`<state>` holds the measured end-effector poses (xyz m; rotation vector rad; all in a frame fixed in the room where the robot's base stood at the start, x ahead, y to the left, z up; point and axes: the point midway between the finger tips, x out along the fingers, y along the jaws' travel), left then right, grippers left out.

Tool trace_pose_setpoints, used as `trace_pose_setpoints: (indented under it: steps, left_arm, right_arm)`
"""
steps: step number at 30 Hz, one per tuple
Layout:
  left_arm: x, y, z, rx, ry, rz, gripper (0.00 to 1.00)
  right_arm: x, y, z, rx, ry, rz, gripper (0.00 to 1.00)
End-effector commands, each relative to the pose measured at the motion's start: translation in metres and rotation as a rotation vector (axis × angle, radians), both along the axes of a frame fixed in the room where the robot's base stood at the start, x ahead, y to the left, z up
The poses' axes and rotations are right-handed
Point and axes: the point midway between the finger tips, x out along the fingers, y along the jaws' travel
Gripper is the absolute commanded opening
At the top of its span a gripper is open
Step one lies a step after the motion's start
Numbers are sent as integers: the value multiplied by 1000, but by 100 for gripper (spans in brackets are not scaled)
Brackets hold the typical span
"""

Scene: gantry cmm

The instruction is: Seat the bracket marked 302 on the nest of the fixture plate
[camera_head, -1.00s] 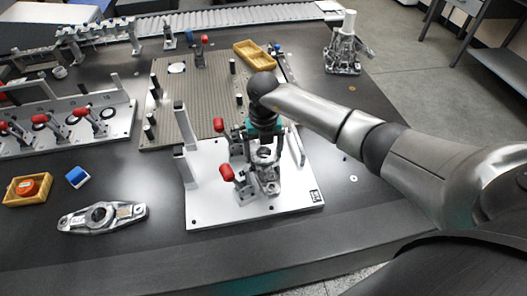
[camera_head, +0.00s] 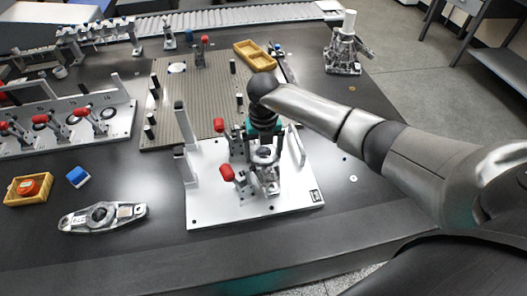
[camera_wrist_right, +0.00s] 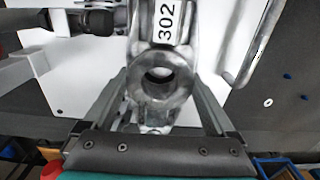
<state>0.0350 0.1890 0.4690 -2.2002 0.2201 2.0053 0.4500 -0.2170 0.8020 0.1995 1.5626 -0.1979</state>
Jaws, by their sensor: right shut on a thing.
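My right gripper (camera_wrist_right: 160,112) is shut on the bracket, with one finger on each side of the ring. In the head view the bracket (camera_head: 268,180) is over the white fixture plate (camera_head: 225,207), beside the red-handled clamps (camera_head: 227,173). The nest under the bracket is hidden, and I cannot tell whether the bracket touches it. My left gripper is not in view.
Another metal bracket (camera_head: 103,216) lies on the dark table at the left. A yellow tray with a red part (camera_head: 28,188) and a blue block (camera_head: 78,176) are behind it. A grey ribbed plate (camera_head: 195,105) lies behind the fixture plate, with small posts along its edges.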

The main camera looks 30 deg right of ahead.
Motion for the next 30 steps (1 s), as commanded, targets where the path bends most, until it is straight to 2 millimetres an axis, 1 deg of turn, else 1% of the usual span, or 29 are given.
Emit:
trace_pose_setpoints:
  steps: [1, 11, 30]
  left_arm:
    - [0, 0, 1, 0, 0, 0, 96]
    - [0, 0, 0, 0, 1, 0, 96]
    - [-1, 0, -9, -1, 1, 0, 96]
  right_arm:
    - [1, 0, 2, 0, -4, -1, 0]
    - [1, 0, 1, 0, -3, -1, 0]
    - [1, 0, -11, 0, -3, 0, 0]
